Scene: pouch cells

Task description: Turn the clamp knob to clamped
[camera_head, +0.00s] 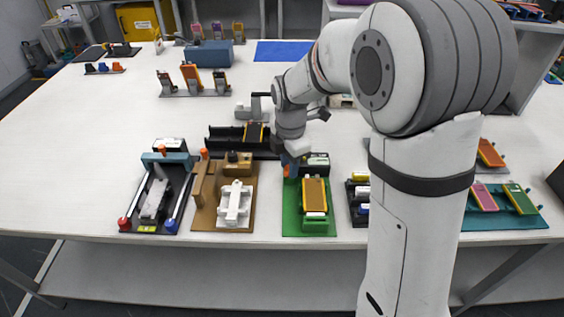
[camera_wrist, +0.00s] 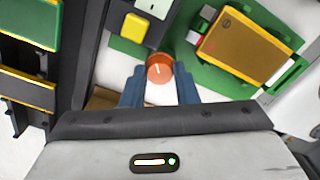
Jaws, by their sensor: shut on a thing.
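The orange clamp knob (camera_wrist: 159,68) has a white pointer line and sits between the two blue fingers of my gripper (camera_wrist: 160,82) in the wrist view. The fingers are shut on it from both sides. In the head view my gripper (camera_head: 291,161) is at the back left of the green fixture (camera_head: 291,223), and it mostly covers the knob. A gold-brown pouch cell (camera_head: 314,191) lies on that fixture; it also shows in the wrist view (camera_wrist: 236,48). I cannot read any clamp marking beside the knob.
A brown fixture with a white part (camera_head: 236,203) stands close on the left. A dark fixture (camera_head: 358,214) stands close on the right. A black rack (camera_head: 226,142) is behind my gripper. The left of the white table (camera_head: 75,165) is largely clear.

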